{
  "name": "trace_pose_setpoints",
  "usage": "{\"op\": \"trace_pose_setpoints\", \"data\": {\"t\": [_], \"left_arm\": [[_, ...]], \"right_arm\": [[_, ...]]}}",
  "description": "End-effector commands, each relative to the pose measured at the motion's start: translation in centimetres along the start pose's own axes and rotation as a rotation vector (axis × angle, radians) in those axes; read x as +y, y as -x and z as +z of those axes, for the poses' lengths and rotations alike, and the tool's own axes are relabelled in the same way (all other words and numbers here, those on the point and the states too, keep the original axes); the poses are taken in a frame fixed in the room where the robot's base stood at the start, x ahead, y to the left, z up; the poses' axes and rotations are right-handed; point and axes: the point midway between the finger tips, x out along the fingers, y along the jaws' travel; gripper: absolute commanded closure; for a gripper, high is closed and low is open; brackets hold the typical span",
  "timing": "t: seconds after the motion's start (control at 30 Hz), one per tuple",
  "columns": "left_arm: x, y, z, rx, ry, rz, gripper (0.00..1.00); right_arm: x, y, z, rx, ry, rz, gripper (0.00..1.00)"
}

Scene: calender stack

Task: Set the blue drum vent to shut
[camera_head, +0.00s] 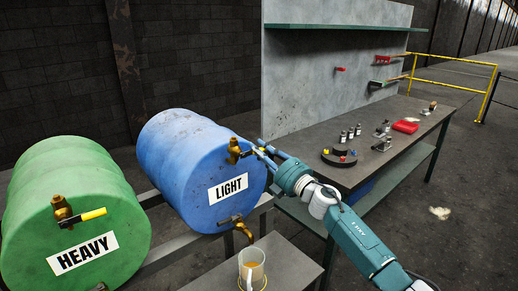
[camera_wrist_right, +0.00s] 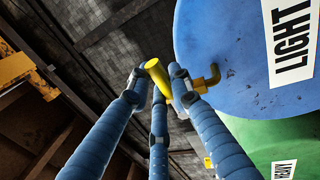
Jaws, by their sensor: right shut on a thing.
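The blue drum (camera_head: 185,160), labelled LIGHT, lies on its side on a rack. Its brass vent (camera_head: 234,150) sticks out of the upper part of the end face, and the handle points right towards my right gripper (camera_head: 262,152). In the right wrist view the blue fingers of this gripper (camera_wrist_right: 157,82) are closed around the yellow vent handle (camera_wrist_right: 154,68). The brass vent body (camera_wrist_right: 210,78) shows just right of the fingers, in front of the blue drum (camera_wrist_right: 235,60). The fingers partly hide the handle. My left gripper is in neither view.
A green drum (camera_head: 75,190) labelled HEAVY lies at left with its own yellow-handled vent (camera_head: 92,214). A brass tap (camera_head: 240,227) low on the blue drum sits above a clear jug (camera_head: 252,268) with amber liquid. A workbench (camera_head: 385,165) with small items stands at right.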

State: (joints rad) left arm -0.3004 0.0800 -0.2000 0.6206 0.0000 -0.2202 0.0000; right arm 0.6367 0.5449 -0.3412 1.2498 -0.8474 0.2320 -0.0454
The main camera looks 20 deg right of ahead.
Motion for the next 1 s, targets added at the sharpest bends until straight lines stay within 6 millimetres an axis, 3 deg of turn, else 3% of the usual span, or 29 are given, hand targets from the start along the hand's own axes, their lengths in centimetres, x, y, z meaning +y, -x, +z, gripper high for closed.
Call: {"op": "trace_pose_setpoints", "data": {"t": [0.3, 0.33, 0.4, 0.77, 1.0], "left_arm": [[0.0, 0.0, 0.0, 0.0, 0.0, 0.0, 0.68], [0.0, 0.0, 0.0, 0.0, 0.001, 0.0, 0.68], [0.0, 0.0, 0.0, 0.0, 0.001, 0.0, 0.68], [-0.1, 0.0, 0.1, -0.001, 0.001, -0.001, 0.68], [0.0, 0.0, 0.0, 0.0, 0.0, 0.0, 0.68]], "right_arm": [[-0.4, 0.1, 0.0, -0.002, -0.008, -0.006, 1.0], [-0.5, 0.1, 0.0, -0.002, -0.008, -0.006, 0.76], [-0.5, 0.1, 0.0, -0.002, -0.008, -0.006, 0.63], [-0.3, 0.4, 0.1, -0.002, -0.005, -0.004, 0.63], [-0.5, 4.4, 0.1, -0.001, -0.004, -0.007, 0.63]]}}
